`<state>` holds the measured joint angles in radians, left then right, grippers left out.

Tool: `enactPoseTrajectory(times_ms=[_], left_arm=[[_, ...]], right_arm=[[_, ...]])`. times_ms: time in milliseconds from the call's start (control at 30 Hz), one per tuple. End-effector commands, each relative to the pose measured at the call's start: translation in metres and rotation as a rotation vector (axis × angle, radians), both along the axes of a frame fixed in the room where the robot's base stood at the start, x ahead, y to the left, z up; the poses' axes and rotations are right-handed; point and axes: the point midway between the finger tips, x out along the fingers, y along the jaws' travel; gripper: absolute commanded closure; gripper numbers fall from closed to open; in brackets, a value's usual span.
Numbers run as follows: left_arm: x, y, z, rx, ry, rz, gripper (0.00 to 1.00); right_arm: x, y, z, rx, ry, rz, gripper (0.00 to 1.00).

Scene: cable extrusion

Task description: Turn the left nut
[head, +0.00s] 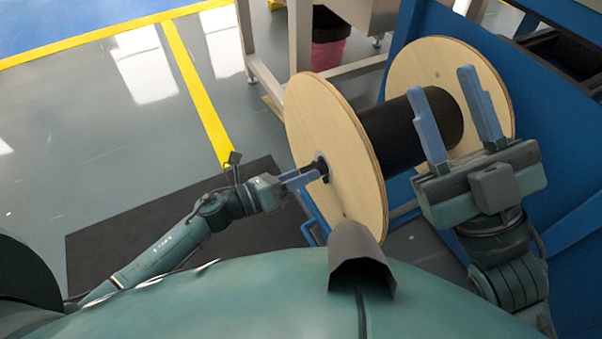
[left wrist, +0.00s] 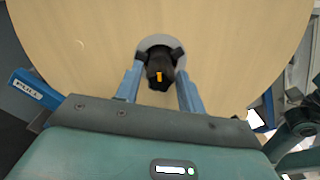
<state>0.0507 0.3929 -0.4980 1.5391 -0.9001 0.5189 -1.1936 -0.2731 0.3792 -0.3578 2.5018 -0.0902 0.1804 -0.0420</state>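The left nut (left wrist: 160,66) is a black piece with an orange mark, at the middle of the near wooden disc of the spool. It also shows in the head view (head: 320,166). My left gripper (head: 305,178) faces the disc, with its blue fingers on either side of the nut in the left wrist view (left wrist: 160,78). The fingers look apart from the nut's body; contact near the tips is hard to make out. My right gripper (head: 444,85) is open and empty, its fingers pointing up in front of the far disc.
The spool has a near disc (head: 322,120), a black drum (head: 385,138) and a far disc (head: 495,75). Blue frame parts stand around it, with a handle marked PULL (left wrist: 30,88) at left. A dark mat (head: 110,240) lies on the grey floor.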

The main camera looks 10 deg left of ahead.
Motion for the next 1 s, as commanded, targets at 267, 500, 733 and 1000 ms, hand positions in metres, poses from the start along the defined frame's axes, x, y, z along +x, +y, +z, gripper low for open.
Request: enactPoseTrajectory(times_ms=[267, 500, 733, 1000], left_arm=[[0.001, 0.000, 0.001, -0.002, 0.000, 0.001, 0.50], [-0.006, 0.010, 0.001, -0.001, 0.002, 0.004, 0.50], [-0.035, 0.048, 0.002, 0.001, 0.004, 0.002, 0.50], [-0.066, 0.091, 0.002, 0.000, 0.003, 0.002, 0.50]], right_arm=[[0.000, 0.001, -0.001, 0.004, 0.007, 0.002, 0.64], [0.000, 0.001, 0.001, 0.005, 0.016, 0.003, 0.64], [0.004, 0.001, -0.007, 0.016, 0.110, 0.001, 0.64], [0.006, 0.003, -0.028, 0.024, 0.243, -0.002, 0.64]])
